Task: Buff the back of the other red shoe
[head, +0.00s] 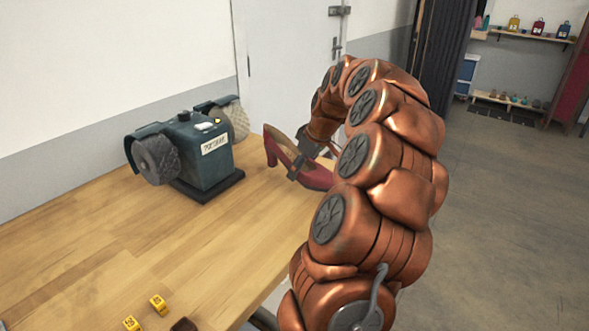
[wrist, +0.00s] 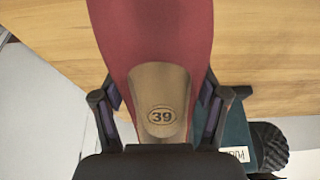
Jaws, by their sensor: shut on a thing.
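A red heeled shoe (head: 318,179) is held in my gripper (head: 299,167) above or at the wooden table's far right edge. In the head view its heel side faces left, toward the polisher, and its toe points right. In the wrist view the shoe (wrist: 150,35) lies between both fingers, with a tan insole marked 39. My gripper is shut on its sides. The dark green polishing machine (head: 205,152) stands on the table left of the shoe, apart from it. It has a grey near wheel (head: 157,160) and a paler far wheel (head: 238,119). No second red shoe shows.
The wooden table (head: 130,235) is mostly clear in front of the machine. Yellow numbered tags (head: 158,304) and a small brown object (head: 184,324) lie at its near edge. A wall and white door stand behind. Shelves with colored bags (head: 538,27) are far right, across open floor.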

